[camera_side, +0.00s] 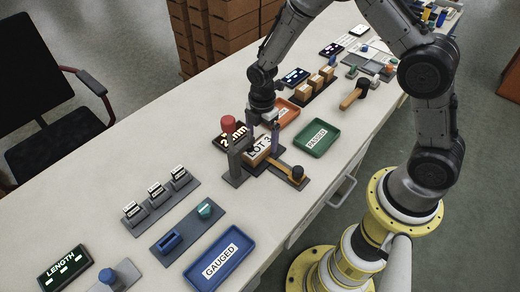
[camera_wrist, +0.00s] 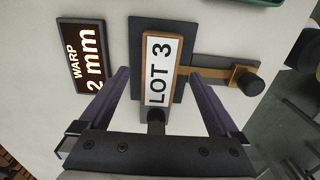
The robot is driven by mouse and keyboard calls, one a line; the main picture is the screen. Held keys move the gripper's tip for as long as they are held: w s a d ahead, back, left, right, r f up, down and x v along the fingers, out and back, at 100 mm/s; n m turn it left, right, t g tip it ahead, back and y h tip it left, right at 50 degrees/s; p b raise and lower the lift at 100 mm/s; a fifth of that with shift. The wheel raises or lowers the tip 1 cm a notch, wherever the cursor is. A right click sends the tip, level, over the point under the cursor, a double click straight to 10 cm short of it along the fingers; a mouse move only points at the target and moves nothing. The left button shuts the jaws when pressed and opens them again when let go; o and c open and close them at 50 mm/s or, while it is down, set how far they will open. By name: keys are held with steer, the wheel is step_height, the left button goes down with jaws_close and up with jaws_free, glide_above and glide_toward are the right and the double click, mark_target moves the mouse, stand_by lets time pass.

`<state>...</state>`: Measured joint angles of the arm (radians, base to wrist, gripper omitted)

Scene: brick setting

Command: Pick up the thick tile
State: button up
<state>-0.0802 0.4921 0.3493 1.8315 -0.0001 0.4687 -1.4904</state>
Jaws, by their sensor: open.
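A tan block with a white LOT 3 face (camera_wrist: 158,75) rests on a dark plate (camera_wrist: 140,27), and it also shows in the side view (camera_side: 259,150). It looks like the thick tile, though no label says so. My gripper (camera_wrist: 157,74) is open, with one dark finger on each side of the block and a visible gap to both. In the side view my gripper (camera_side: 258,146) is low over the fixture and hides part of the block. I cannot tell whether the fingertips reach down beside it.
A lever with a black knob (camera_wrist: 249,84) extends right from the block. A WARP 2 mm display (camera_wrist: 82,57) stands left. A green PASSED tray (camera_side: 319,153), an orange tray (camera_side: 293,107) and a blue GAUGED tray (camera_side: 247,262) lie around.

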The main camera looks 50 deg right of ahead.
mark_target(261, 145)
step_height(261, 145, down, 3)
steer(key=shift+f, duration=0.2)
jaws_close()
stand_by(0.5)
steer(key=shift+r, duration=0.1)
